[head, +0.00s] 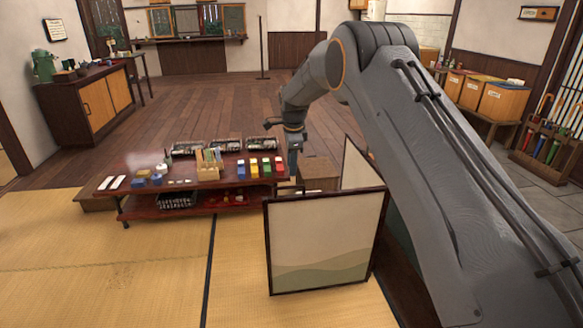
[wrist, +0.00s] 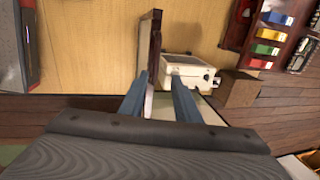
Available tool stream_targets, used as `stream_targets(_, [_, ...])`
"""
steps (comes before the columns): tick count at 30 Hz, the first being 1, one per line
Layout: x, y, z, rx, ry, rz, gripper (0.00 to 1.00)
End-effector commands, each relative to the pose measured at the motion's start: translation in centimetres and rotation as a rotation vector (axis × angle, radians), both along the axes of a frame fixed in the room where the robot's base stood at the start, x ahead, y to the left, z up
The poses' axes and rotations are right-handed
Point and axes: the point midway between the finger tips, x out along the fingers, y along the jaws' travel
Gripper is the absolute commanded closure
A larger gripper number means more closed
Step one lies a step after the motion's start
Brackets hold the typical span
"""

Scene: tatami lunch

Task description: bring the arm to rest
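My arm reaches forward across the right half of the head view and bends down at its far end. My gripper (head: 294,160) hangs near the right end of the low dark table (head: 222,200). In the wrist view my gripper's (wrist: 158,80) two blue-grey fingers stand apart, so it is open. The dark edge of a panel (wrist: 151,40) shows between the fingers; I cannot tell whether it is between them in depth or beyond. No held object shows.
A framed screen (head: 325,245) stands before the arm, with another panel (head: 360,168) behind it. A brown box (head: 318,173) stands right of the table. A white box (wrist: 187,72) lies beyond the fingers. Coloured blocks (head: 262,167) stand on the table. Tatami at left is clear.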

Motion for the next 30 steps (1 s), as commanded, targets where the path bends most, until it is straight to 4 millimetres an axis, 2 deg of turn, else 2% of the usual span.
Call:
stream_targets(6, [-0.4,-0.5,0.5,-0.006,0.002,0.020,0.71])
stream_targets(8, [-1.2,-1.4,1.3,-0.014,0.005,0.052,0.71])
stream_targets(11, [-3.6,-3.6,3.1,-0.037,0.016,0.151,0.71])
stream_targets(14, [-7.4,-6.6,5.2,-0.066,0.033,0.288,0.71])
stream_targets(20, [-16.6,-12.2,8.7,-0.115,0.066,0.576,0.71])
stream_targets(26, [-27.7,-17.0,11.0,-0.147,0.099,0.867,0.71])
stream_targets(30, [-36.2,-19.5,11.8,-0.161,0.117,1.067,0.71])
